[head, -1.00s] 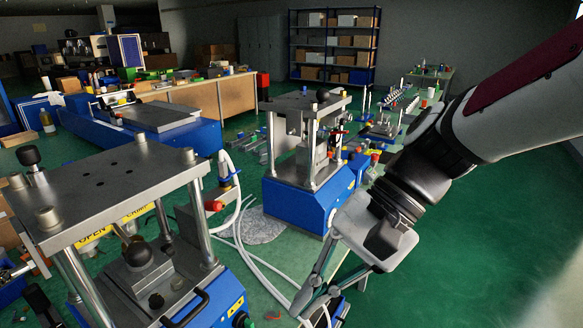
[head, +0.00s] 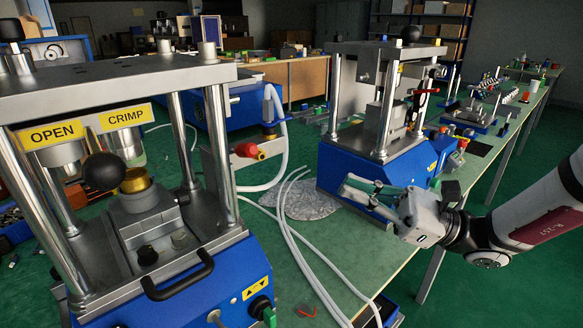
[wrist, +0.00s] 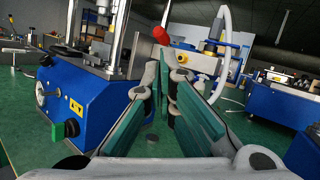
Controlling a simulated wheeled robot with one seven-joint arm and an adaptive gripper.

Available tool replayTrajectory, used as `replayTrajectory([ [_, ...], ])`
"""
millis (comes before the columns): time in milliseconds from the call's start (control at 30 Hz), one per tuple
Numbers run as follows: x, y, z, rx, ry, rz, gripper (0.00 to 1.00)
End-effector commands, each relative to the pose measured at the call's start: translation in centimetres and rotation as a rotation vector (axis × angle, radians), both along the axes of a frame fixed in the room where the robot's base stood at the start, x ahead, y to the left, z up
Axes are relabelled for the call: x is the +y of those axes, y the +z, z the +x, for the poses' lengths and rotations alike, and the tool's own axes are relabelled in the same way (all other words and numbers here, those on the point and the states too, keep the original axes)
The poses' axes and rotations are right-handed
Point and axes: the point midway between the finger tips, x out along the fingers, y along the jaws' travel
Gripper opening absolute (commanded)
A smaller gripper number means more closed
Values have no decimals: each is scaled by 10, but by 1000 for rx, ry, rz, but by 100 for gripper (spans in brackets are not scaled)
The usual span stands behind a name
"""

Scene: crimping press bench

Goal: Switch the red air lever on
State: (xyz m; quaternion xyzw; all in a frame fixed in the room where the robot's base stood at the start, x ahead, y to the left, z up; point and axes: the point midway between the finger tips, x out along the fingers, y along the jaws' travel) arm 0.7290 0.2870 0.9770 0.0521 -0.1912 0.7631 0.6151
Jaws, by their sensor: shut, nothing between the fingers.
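The red air lever (head: 246,150) sits on a valve with a yellow part, on a grey plate at the right side of the near blue crimping press (head: 170,275). In the wrist view the lever (wrist: 160,36) sticks up just beyond the fingertips, tilted to the left. My gripper (head: 346,188) is shut and empty. In the head view it is to the right of the lever, pointing left, clear of it. In the wrist view the green-padded fingers (wrist: 162,75) come together just below the lever, without visible contact.
White hoses (head: 285,225) run across the green bench between the presses. A second blue press (head: 375,165) stands behind my gripper and carries another red lever (head: 426,91). The near press has steel posts (head: 217,150) and a black handle (head: 178,280).

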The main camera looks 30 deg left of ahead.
Motion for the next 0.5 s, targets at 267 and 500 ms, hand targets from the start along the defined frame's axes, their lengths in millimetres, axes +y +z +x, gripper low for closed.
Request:
replayTrajectory([
  [267, 0, -1, 3, 9, -5, 11, 0],
  [500, 6, 1, 1, 7, -3, 10, 0],
])
